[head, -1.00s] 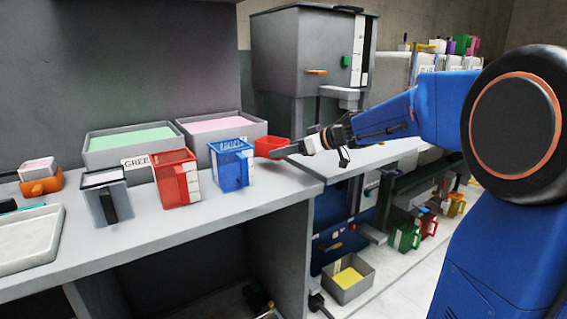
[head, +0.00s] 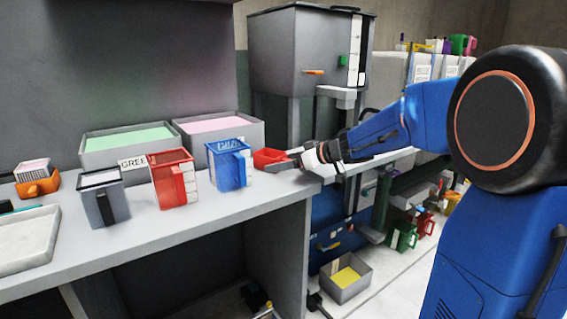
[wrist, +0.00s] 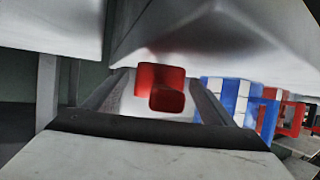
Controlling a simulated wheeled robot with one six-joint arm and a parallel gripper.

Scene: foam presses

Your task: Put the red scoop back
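The red scoop (head: 268,158) is at the right end of the counter, just right of the blue jug. My gripper (head: 283,163) reaches it from the right and appears shut on it. In the wrist view the scoop (wrist: 160,88) lies between my two fingers, its block-like end towards the camera. The exact contact of the fingers is hard to see. Whether the scoop touches the counter cannot be told.
The blue jug (head: 229,166), red jug (head: 171,180) and grey jug (head: 104,198) stand along the counter (head: 200,216). Behind them are trays with green (head: 127,137) and pink (head: 215,123) contents. A grey hopper machine (head: 290,50) stands behind. A yellow-filled bin (head: 346,280) is on the floor.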

